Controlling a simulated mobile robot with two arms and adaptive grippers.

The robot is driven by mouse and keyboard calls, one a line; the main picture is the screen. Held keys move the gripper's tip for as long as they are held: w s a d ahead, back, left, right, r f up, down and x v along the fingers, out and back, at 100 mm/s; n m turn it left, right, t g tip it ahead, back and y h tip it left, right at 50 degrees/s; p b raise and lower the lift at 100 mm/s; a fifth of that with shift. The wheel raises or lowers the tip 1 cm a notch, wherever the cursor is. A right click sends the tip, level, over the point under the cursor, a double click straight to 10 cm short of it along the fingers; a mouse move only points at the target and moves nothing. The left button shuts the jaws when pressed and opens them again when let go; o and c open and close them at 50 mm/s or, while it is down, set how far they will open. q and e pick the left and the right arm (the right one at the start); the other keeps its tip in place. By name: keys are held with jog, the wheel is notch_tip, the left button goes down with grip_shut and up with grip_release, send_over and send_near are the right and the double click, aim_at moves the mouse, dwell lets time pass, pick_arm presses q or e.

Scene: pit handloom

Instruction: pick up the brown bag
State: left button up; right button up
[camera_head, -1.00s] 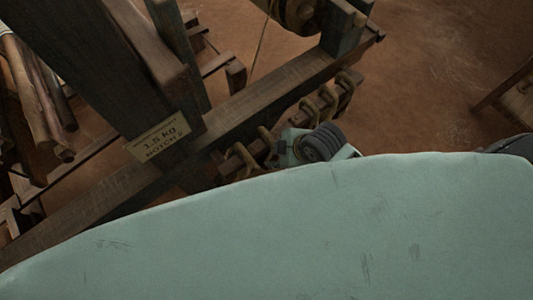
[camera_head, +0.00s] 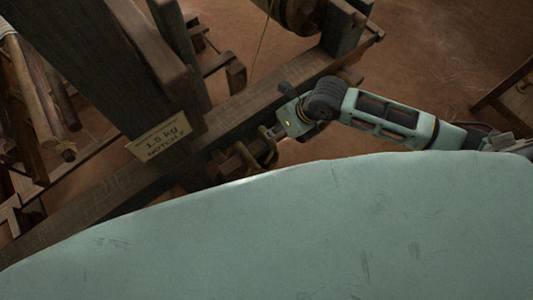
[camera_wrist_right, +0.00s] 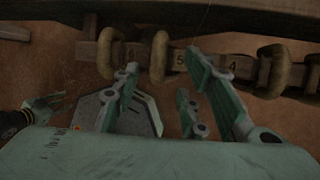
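I cannot pick out a brown bag for certain in either view. Several thick brown loops hang around a notched wooden bar (camera_wrist_right: 212,62) in the right wrist view. One loop (camera_wrist_right: 159,56) is by the number 5, and others are to its left (camera_wrist_right: 105,52) and right (camera_wrist_right: 272,70). My right gripper (camera_wrist_right: 161,62) is open, its fingers spread either side of the middle loop, with nothing visibly held. In the head view my right gripper (camera_head: 272,132) is over the bar, its fingers small and dark. What looks like my left gripper (camera_wrist_right: 48,104) shows at the left edge of the wrist view.
A long wooden loom beam (camera_head: 285,92) runs diagonally beside the bar. Round poles (camera_head: 38,100) lean at the left. Brown floor (camera_head: 440,70) is open at upper right.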

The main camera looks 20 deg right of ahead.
jog(key=x, duration=0.6)
jog(key=shift+w+a+f+p, duration=0.15)
jog(key=shift+w+a+p, duration=0.15)
jog(key=shift+w+p, duration=0.05)
grip_shut()
dwell(0.4)
jog(key=shift+w+r, duration=0.2)
